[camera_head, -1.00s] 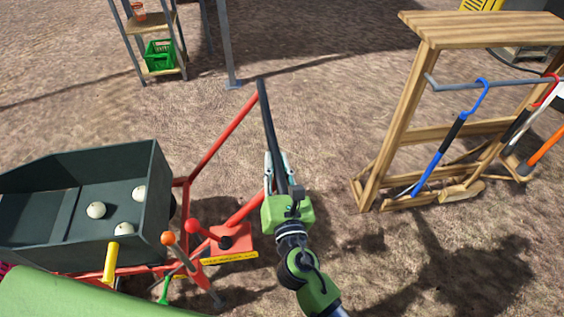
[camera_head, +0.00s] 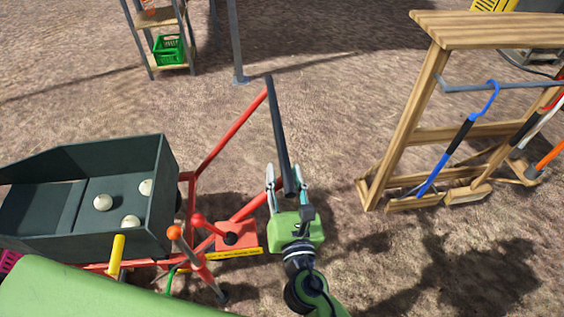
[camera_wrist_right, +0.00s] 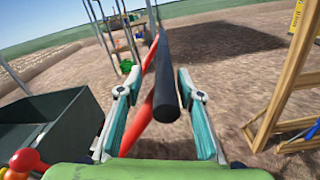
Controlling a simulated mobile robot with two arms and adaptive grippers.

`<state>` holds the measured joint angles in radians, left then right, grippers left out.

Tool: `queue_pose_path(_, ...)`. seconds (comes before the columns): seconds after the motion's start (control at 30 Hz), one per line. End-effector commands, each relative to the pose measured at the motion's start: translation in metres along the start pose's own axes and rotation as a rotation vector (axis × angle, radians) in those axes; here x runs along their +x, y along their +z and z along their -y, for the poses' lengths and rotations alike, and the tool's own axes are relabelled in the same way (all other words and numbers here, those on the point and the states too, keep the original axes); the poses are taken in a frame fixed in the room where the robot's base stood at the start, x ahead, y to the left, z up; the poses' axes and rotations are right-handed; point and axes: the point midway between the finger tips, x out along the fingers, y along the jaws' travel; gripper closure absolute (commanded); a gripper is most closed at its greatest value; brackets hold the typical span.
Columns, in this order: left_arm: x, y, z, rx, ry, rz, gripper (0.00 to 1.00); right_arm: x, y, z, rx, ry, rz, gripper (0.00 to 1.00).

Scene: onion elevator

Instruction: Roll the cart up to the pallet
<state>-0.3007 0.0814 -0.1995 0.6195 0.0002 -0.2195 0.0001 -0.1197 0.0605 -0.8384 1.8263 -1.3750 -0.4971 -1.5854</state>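What looks like the cart is a dark green bin (camera_head: 70,241) on a red frame (camera_head: 232,132). Three white round onions lie in the bin. The red bars run out to a long black handle bar (camera_head: 276,120). My right gripper (camera_head: 285,168) is open, with one finger on each side of the bar's near end. In the right wrist view the bar (camera_wrist_right: 167,80) lies between the spread fingers (camera_wrist_right: 160,72), with gaps on both sides. My left gripper is not in view. No pallet is clearly visible.
Levers with orange, red and yellow knobs (camera_head: 175,233) stand beside the bin. A wooden rack (camera_head: 405,120) with hanging tools is at right. A shelf with a green crate (camera_head: 168,48) and a grey post (camera_head: 235,40) stand at the back. Bare ground lies between.

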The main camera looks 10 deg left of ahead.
Motion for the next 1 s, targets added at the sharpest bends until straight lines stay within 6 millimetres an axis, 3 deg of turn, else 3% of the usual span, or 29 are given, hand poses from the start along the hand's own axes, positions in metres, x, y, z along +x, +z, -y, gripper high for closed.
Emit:
queue_pose_path(0.2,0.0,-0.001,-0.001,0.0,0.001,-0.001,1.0,-0.047,-0.002,-0.001,0.0,0.002,-0.004,0.66)
queue_pose_path(0.4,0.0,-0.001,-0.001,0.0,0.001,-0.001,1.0,-0.07,-0.001,-0.001,0.0,0.001,-0.001,0.66)
queue_pose_path(1.0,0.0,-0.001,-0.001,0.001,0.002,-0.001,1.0,-0.074,0.0,-0.001,0.0,0.002,0.0,0.66)
